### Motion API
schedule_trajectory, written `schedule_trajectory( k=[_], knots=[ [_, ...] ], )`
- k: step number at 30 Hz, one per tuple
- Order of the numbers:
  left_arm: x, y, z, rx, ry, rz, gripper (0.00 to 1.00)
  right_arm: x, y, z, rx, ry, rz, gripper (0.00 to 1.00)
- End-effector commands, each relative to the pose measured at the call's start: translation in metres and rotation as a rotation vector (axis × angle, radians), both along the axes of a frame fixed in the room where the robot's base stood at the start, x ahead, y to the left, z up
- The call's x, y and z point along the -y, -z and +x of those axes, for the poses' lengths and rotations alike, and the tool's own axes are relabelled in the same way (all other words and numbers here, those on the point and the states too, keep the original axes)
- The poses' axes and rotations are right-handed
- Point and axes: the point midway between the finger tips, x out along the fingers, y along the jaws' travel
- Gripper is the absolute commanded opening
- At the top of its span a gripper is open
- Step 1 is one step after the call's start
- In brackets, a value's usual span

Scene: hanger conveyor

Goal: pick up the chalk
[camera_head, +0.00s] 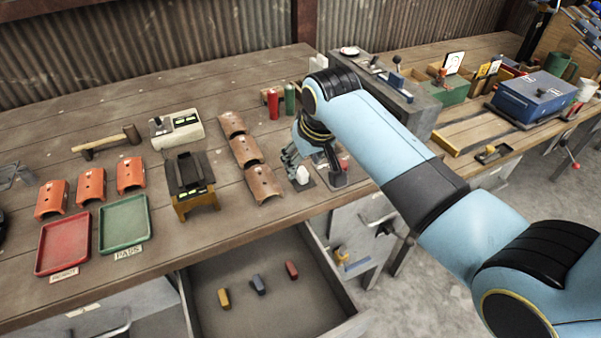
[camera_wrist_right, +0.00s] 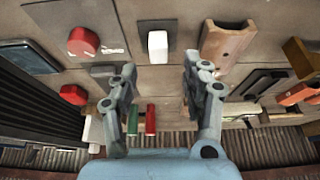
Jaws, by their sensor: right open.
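The chalk, a small white block (camera_head: 302,175), lies on a dark plate near the front edge of the bench. It also shows in the right wrist view (camera_wrist_right: 158,47), top centre, on its dark pad. My right gripper (camera_head: 295,160) is open and empty beside the chalk in the head view. In the right wrist view its two fingers (camera_wrist_right: 160,72) stand apart, with the chalk seen beyond the gap between them. I cannot tell the exact distance to it. My left gripper is not in view.
A red-knobbed device (camera_head: 335,170) stands close right of the chalk. Curved brown tiles (camera_head: 247,150) lie to its left, red and green cylinders (camera_head: 289,98) behind. An open drawer (camera_head: 262,322) below holds small blocks. Green (camera_head: 104,228) and red trays (camera_head: 42,250) are at left.

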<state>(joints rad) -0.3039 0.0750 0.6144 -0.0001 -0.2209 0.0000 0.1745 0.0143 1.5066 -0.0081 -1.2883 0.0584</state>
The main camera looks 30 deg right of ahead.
Motion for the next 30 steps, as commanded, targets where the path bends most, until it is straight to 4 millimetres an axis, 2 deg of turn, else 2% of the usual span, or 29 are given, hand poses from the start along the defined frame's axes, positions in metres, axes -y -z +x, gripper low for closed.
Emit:
schedule_trajectory(
  k=[3,7,16,27,30],
  knots=[
    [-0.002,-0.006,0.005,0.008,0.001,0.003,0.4,0.001,0.018,0.003,-0.004,0.0,-0.001,0.48],
    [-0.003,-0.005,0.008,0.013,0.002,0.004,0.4,0.001,0.033,0.01,-0.002,0.0,0.0,0.48],
    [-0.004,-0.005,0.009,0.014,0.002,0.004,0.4,0.001,0.037,0.012,0.0,0.0,0.0,0.48],
    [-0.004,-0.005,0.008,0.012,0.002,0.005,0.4,0.001,0.037,0.011,0.0,0.0,0.0,0.0],
    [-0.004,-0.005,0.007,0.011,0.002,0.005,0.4,0.001,0.037,0.011,0.0,0.0,0.0,0.0]
  ],
)
